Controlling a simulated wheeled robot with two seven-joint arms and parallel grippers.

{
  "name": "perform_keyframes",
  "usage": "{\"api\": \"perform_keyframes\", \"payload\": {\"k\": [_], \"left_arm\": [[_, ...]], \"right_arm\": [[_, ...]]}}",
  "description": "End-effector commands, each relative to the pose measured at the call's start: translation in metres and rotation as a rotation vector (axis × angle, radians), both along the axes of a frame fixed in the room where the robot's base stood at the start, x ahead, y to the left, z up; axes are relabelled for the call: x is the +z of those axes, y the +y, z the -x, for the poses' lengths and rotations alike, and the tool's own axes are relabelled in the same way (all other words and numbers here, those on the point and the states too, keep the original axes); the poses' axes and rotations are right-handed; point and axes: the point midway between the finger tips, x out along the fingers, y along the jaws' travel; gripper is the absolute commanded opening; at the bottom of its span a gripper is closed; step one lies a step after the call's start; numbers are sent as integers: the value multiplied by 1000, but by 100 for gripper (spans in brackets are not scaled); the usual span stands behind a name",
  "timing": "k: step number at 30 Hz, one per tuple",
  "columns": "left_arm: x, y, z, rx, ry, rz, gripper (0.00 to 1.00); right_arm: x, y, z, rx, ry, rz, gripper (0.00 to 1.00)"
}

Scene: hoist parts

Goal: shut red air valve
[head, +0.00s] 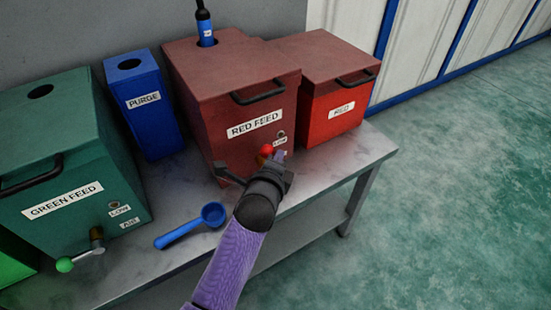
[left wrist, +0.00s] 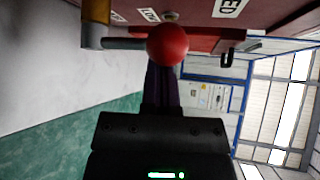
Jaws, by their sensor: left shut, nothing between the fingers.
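The red feed hopper (head: 228,122) stands on the metal bench, with its labels facing me. Its air valve has a lever with a red ball knob (head: 267,150) low on the front face. In the left wrist view the red knob (left wrist: 167,44) sits at the end of a grey lever running sideways from a brass-coloured valve body (left wrist: 95,18). My left gripper (head: 278,156) is shut and empty, its purple fingers just right of the knob. In the left wrist view the fingers (left wrist: 161,84) overlap the knob; I cannot tell whether they touch. My arm hides part of the valve.
A green feed hopper (head: 62,160) with a green-knobbed valve (head: 65,264) stands at left. A blue scoop (head: 192,227) lies on the bench (head: 370,152). Open floor lies right.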

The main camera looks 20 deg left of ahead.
Motion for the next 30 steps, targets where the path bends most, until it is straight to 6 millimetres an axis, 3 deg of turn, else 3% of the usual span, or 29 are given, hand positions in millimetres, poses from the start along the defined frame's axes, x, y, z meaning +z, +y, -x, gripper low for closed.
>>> {"api": "perform_keyframes", "payload": {"k": [30], "left_arm": [[0, 5, 6, 0, -104, 81, 0]], "right_arm": [[-7, 1, -3, -1, -3, -1, 0]]}}
